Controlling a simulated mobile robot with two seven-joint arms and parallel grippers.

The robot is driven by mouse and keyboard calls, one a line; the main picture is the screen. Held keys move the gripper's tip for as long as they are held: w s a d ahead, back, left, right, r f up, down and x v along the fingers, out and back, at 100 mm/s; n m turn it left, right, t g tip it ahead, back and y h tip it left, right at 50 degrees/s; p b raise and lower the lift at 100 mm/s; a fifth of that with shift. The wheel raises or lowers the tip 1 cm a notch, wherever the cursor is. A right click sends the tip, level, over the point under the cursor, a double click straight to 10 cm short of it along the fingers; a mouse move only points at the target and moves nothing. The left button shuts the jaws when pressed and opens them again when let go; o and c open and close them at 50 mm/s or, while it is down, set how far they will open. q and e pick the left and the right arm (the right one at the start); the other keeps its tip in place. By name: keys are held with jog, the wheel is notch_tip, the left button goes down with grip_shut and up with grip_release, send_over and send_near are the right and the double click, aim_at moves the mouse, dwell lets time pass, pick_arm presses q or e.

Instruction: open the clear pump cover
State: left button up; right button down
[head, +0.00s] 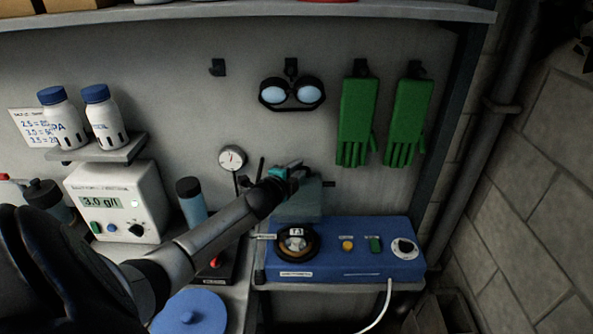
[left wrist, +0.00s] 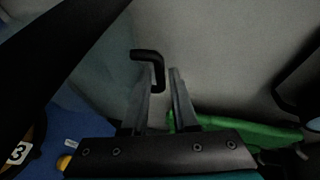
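The blue pump (head: 340,262) sits on a shelf at the right of the head view, with a round dark pump head marked with a number (head: 296,243) at its left. The clear pump cover (head: 300,207) shows as a faint see-through panel standing upright behind the pump head, whose front is bare. My left gripper (head: 293,168) is at the upper edge of the panel; contact is unclear. In the left wrist view its two fingers (left wrist: 166,98) stand a little apart, with a black hooked bar (left wrist: 148,56) beside and partly between them. My right gripper is not seen.
Green gloves (head: 357,120) and goggles (head: 292,93) hang on the wall above the pump. A gauge (head: 232,158), a blue bottle (head: 191,200) and a white meter box (head: 118,200) stand left of it. A white cable (head: 386,305) hangs in front.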

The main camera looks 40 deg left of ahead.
pick_arm(q)
jog(key=shift+c, duration=0.4)
grip_shut()
dwell(0.9)
